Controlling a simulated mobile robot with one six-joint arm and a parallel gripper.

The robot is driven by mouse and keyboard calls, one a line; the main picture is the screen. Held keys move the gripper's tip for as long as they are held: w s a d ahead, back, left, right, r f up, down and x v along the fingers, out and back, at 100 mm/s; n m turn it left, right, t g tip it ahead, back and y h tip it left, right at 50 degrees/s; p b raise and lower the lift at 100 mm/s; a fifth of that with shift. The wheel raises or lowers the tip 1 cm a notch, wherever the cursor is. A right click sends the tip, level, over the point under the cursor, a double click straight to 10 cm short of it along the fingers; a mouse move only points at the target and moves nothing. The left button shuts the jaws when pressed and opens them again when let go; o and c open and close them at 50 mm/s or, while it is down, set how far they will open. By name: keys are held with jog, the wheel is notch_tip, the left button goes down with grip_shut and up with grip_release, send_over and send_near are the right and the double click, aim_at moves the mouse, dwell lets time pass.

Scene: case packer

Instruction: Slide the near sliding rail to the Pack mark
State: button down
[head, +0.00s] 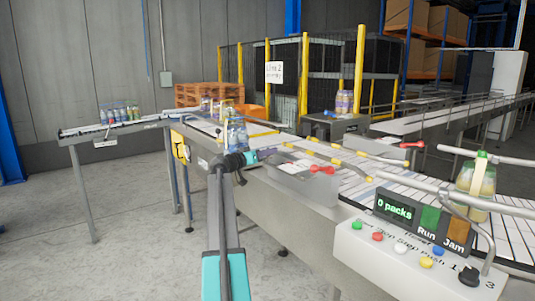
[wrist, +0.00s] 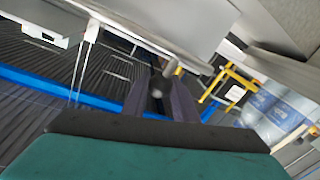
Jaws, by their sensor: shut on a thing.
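My gripper (head: 246,158) is at the left end of the conveyor machine, at its near side, in the head view. In the wrist view my two dark fingers (wrist: 158,100) are closed around a small dark, rounded knob (wrist: 157,84). The knob appears to belong to the near sliding rail, but my gripper hides most of it in the head view. A thin bar with a yellow piece (wrist: 179,71) shows just beyond the fingertips. I cannot make out the Pack mark in either view.
Bottles (head: 237,136) stand on the conveyor just behind my gripper. A grey box with a red handle (head: 322,170) is to its right. The control panel (head: 395,240) reads "0 packs" at the near right. A bottle pack (head: 476,178) stands beyond it. Floor at the left is clear.

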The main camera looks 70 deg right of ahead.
jog(key=shift+d, duration=0.15)
jog(key=shift+s+b+x, duration=0.25)
jog(key=shift+b+x, duration=1.15)
jog(key=shift+x, duration=0.1)
jog(key=c, duration=1.4)
grip_release()
jog(key=shift+a, duration=0.2)
